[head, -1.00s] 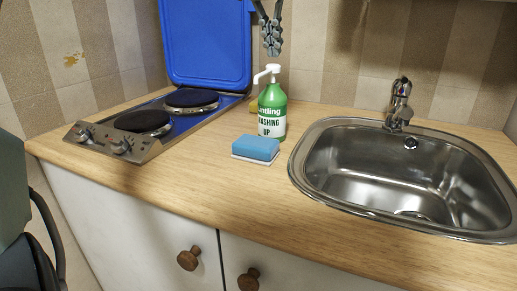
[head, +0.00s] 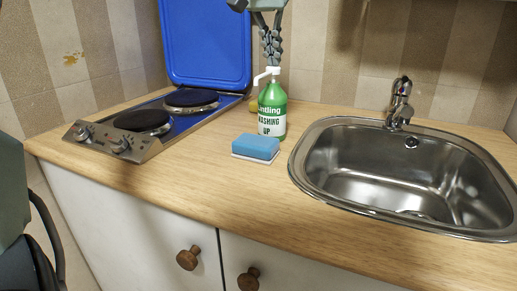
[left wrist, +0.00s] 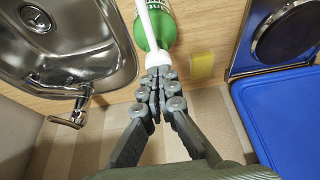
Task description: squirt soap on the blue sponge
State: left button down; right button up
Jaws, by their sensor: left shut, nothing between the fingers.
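The green soap bottle (head: 272,112) with a white pump top stands upright on the counter. The blue sponge (head: 256,147) with a white underside lies flat in front of it, below the pump spout. My left gripper (head: 271,58) is shut and empty, pointing down right at the pump head. In the left wrist view its fingertips (left wrist: 158,72) overlap the white pump (left wrist: 147,25), with the green bottle (left wrist: 163,22) beyond. Whether they touch the pump I cannot tell. The sponge is not visible in the left wrist view. My right gripper is not in view.
A steel sink (head: 400,170) with a tap (head: 399,103) is to the right. A two-plate hob (head: 150,120) with its blue lid (head: 206,45) raised is to the left. A yellow object (left wrist: 201,66) sits behind the bottle. The counter's front is clear.

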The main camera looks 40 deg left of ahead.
pick_arm(q)
jog(key=shift+f, duration=0.5)
jog(key=shift+r+p, duration=0.85)
jog(key=shift+r, duration=0.65)
notch_tip(320, 180, up, 6)
dwell(0.6)
